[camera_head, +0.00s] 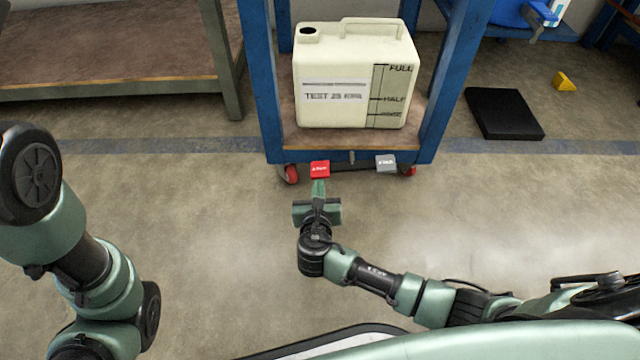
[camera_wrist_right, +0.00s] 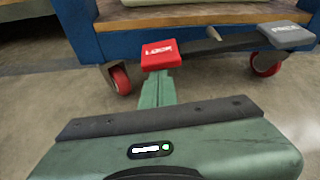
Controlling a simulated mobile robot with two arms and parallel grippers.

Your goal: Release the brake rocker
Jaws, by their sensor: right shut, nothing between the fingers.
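The brake rocker is a dark bar (camera_head: 350,168) low on the front of a blue cart. A red pad marked LOCK (camera_head: 320,169) is on its left end and a grey pad marked FREE (camera_head: 386,163) on its right end. My right gripper (camera_head: 318,186) is shut and empty, its fingertips right at the front of the red pad. The right wrist view shows the fingertips (camera_wrist_right: 160,78) just under the red pad (camera_wrist_right: 160,55); I cannot tell if they touch. The grey pad (camera_wrist_right: 286,35) is clear of the gripper. My left gripper is out of view.
The blue cart (camera_head: 262,90) stands on red wheels (camera_wrist_right: 118,78) and carries a cream canister (camera_head: 350,85). A brown-topped bench (camera_head: 120,82) is at the left. A black slab (camera_head: 504,114) and a yellow block (camera_head: 563,82) lie at the right. The floor before the cart is open.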

